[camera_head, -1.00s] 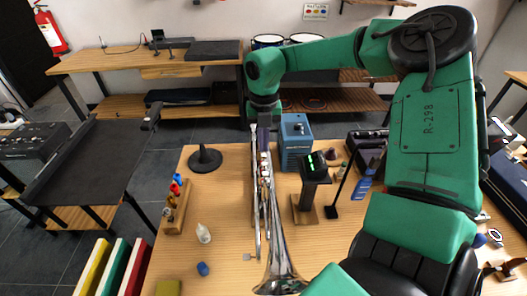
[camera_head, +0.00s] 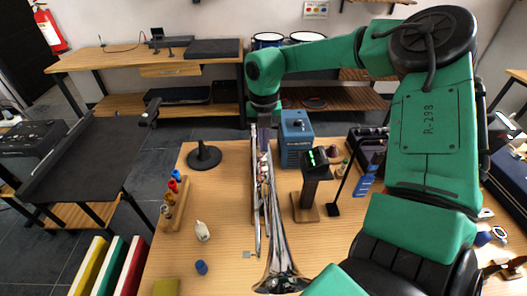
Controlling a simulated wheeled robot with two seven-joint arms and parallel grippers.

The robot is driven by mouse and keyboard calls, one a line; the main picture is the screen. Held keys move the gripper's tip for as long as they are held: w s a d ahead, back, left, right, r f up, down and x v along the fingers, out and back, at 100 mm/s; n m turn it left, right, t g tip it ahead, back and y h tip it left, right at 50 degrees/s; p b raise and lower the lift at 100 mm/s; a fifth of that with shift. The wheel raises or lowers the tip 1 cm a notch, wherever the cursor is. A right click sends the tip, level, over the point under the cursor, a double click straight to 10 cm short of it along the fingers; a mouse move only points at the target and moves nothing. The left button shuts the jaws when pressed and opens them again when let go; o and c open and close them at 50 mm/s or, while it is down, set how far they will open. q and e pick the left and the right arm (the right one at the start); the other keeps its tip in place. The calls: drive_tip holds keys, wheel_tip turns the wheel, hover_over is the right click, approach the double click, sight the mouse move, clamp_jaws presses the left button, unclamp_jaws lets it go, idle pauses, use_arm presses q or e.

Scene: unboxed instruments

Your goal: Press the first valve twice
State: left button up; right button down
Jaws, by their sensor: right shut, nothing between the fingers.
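A silver trumpet (camera_head: 276,246) stands over the wooden table (camera_head: 223,213) with its bell toward me and its tubing running away from me. My right gripper (camera_head: 264,146) points down over the far part of the trumpet, near where the valves would be. Its fingers are thin and shut, with nothing seen between them. The valves are too small and overlapped to tell apart, and I cannot tell whether the fingertips touch one. My left gripper is not in view.
A tuner with green digits (camera_head: 317,158) on a wooden stand is right of the trumpet, with a blue box (camera_head: 296,136) behind. A black round base (camera_head: 204,157), a white bottle (camera_head: 202,231) and a blue cap (camera_head: 201,267) are left. Bare tabletop lies between.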

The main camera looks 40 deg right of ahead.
drive_tip(key=shift+f+b, duration=0.5)
drive_tip(key=shift+f, duration=0.15)
drive_tip(key=shift+r, duration=0.15)
wheel_tip(320, 180, up, 7)
drive_tip(key=p, duration=0.4)
idle(0.6)
